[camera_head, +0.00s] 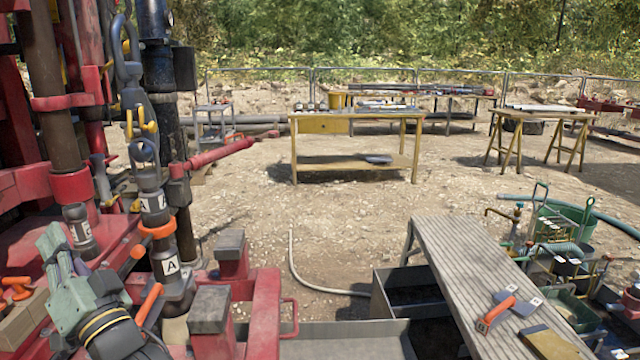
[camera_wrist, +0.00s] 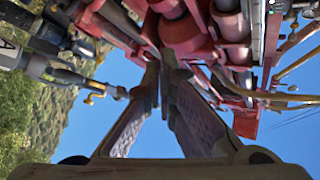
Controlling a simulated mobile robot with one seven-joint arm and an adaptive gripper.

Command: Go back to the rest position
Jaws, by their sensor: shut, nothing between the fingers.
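My gripper (camera_head: 55,240) shows at the lower left in the head view, grey-green, with its dark wrist below it. It stands beside the red drill rig (camera_head: 262,305), in front of the rig's base. In the wrist view my gripper (camera_wrist: 166,65) has its two fingers pointing up and in, their tips together with nothing between them. Behind the tips are red rig parts and blue sky. Whether the fingers touch the rig cannot be told.
A hanging shackle (camera_head: 127,60) and pipes rise close by my gripper. Orange-handled tools (camera_head: 15,288) lie at the left edge. A wooden table (camera_head: 350,160) stands behind; gravel between is open.

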